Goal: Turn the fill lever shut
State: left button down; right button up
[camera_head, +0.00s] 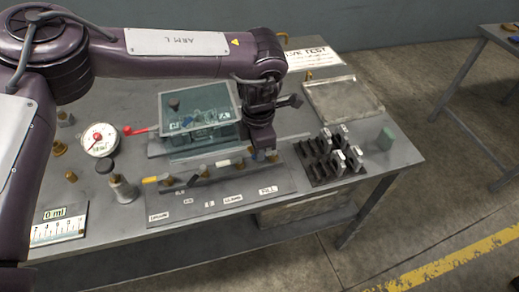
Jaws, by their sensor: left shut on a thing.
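The valve panel (236,204) lies along the front of the table, with a row of small levers and labels in front of them. The FILL label (268,190) is at its right end. My left gripper (265,154) points down over the right end of the row, just behind that label. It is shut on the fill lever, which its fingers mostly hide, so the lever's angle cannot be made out. A lever with a white handle (223,163) and one with a yellow handle (150,180) stand farther left. My right gripper is out of view.
A clear tank (174,127) stands behind the panel, close to my left gripper. A dial gauge (99,139) is at the left.

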pick_arm(q)
jog(key=shift+w+r, duration=0.1)
jog(key=shift+w, duration=0.05)
dwell(0.3)
jog(key=c, duration=1.5)
grip_release()
jog(key=shift+o, duration=0.2)
jog(key=shift+s, duration=0.2)
